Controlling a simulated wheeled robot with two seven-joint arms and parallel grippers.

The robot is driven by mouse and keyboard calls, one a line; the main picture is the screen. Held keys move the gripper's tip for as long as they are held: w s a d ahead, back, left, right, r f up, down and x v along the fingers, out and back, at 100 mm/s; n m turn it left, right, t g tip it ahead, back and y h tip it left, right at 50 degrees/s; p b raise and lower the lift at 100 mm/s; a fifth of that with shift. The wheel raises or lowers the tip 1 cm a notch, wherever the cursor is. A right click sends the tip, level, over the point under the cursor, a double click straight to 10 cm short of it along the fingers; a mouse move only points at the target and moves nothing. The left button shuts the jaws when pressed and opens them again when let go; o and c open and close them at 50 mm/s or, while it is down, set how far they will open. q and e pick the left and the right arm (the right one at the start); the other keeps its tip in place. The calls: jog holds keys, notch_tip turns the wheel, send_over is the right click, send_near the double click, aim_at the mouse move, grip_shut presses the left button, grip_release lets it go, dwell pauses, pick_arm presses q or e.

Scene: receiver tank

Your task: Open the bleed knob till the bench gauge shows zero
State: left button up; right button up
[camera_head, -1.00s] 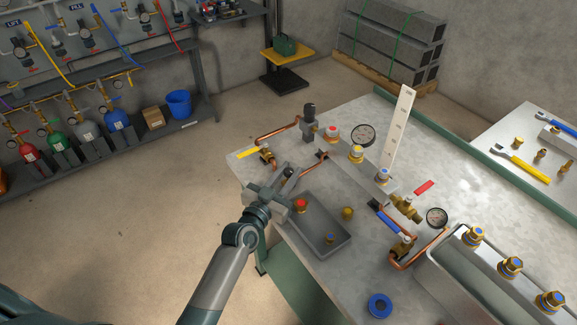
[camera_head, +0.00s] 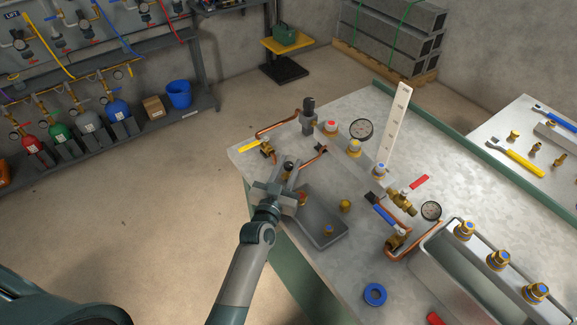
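My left gripper (camera_head: 287,173) is over the near left edge of the workbench (camera_head: 465,165). Its two fingers look apart, on either side of a small dark round knob (camera_head: 288,166). I cannot tell whether they touch it, or whether it is the bleed knob. A second, smaller gauge (camera_head: 431,210) sits at the right end of the copper piping. Both dials are too small to read. My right gripper is not in view.
A yellow-handled valve (camera_head: 250,146), a blue-handled valve (camera_head: 384,212) and a white upright scale (camera_head: 396,125) stand nearby. A metal trough (camera_head: 440,268) is at the right. Floor at left is clear.

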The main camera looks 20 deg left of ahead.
pick_arm(q)
jog(key=shift+o, duration=1.1)
jog(key=shift+s, duration=0.2)
jog(key=s+b, duration=0.4)
jog(key=s, duration=1.3)
jog(key=shift+a, duration=0.15)
jog(key=shift+o, duration=0.2)
